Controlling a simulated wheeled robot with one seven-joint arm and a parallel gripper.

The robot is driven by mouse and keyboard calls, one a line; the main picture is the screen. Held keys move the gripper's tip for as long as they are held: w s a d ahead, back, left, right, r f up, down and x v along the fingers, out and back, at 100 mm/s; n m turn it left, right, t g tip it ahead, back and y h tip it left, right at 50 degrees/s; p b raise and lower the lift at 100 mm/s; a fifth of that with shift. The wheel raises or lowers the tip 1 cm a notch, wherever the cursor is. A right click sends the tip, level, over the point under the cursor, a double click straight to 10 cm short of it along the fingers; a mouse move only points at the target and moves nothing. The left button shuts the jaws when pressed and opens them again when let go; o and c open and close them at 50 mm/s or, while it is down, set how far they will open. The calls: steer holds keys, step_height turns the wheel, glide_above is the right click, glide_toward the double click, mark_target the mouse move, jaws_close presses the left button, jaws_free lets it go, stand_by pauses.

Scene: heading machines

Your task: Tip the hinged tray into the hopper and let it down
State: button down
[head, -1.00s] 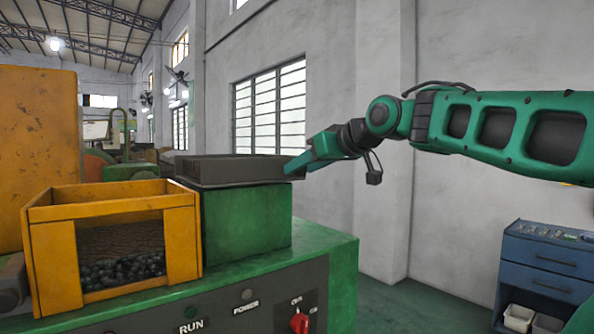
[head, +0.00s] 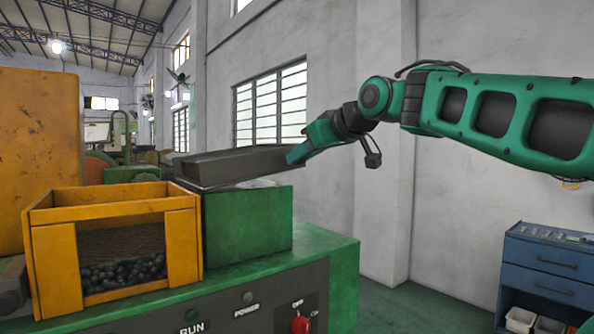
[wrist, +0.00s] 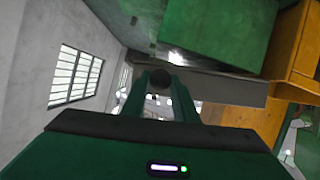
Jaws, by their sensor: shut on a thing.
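The hinged tray (head: 235,163) is a dark grey shallow box above the green block on the machine. Its right end is raised and it tilts down to the left, toward the hopper. The yellow hopper (head: 180,247) stands left of it, with dark small parts visible through its front opening. My gripper (head: 293,158) is shut at the tray's raised right end. In the wrist view my gripper (wrist: 159,85) has a dark round knob between its fingers, and the tray's side (wrist: 235,90) runs along beyond them. The tray's inside is hidden.
The green block (head: 247,224) under the tray sits on the green machine bed (head: 325,250), with a red switch (head: 300,325) on its front panel. A blue drawer cabinet (head: 545,265) stands at the right. A large yellow housing (head: 40,150) stands at the left.

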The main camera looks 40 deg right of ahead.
steer(key=a+r+n+h, duration=0.3)
steer(key=a+r+n, duration=0.2)
steer(key=a+r, duration=0.5)
steer(key=shift+s+r+t, duration=0.15)
steer(key=shift+r+t, duration=0.25)
steer(key=shift+r, duration=0.75)
steer(key=c, duration=1.5)
jaws_free()
steer(key=shift+o, duration=0.3)
